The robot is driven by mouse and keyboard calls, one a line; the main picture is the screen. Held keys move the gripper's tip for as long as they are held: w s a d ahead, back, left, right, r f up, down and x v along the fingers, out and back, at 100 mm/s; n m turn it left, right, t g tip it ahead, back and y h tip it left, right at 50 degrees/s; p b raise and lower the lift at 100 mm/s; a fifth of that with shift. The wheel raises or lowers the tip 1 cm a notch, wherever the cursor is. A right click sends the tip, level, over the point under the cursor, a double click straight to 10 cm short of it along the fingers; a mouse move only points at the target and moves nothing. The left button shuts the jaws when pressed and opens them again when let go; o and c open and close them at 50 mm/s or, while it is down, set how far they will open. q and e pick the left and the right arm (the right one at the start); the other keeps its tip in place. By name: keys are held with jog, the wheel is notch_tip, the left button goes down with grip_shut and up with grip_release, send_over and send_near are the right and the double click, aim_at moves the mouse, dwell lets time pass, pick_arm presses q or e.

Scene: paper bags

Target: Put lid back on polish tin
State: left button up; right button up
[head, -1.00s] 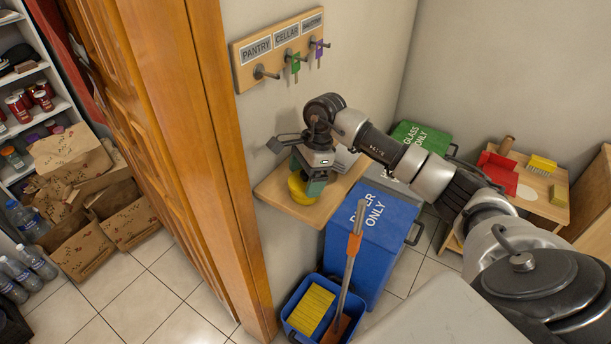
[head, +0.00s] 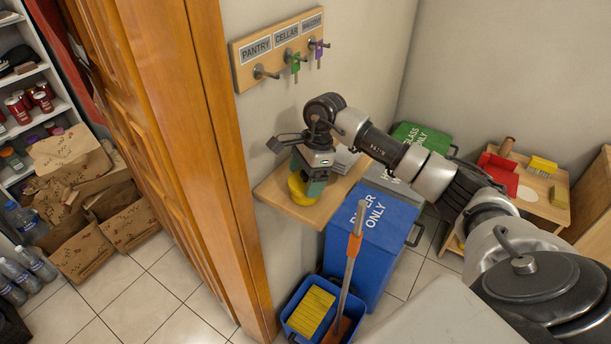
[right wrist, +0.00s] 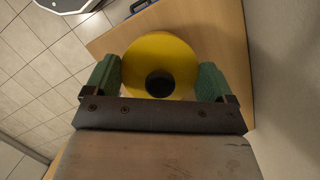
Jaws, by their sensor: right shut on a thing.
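A yellow round lid (right wrist: 172,55) with a dark round centre lies between the green fingers of my right gripper (right wrist: 158,82) in the right wrist view. The gripper is shut on it. In the head view the right gripper (head: 309,182) points down over the wooden wall shelf (head: 322,208), and the yellow piece (head: 297,190) shows low beside its fingers. I cannot tell a separate tin under the lid; the lid and gripper hide what is below. My left gripper is not in view.
A key rack (head: 280,48) hangs on the wall above the shelf. A wooden door (head: 180,130) stands to the left. A blue paper bin (head: 370,240) and a blue bucket (head: 296,325) with a long-handled tool are below. Grey items partly show behind the gripper.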

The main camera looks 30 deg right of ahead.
jog(key=shift+f+b, duration=0.2)
jog(key=shift+b, duration=0.15)
dwell(0.3)
dwell(0.9)
dwell(0.4)
jog(key=o, duration=0.7)
jog(key=shift+r+p, duration=1.55)
jog(key=shift+r, duration=2)
jog(key=shift+c, duration=0.4)
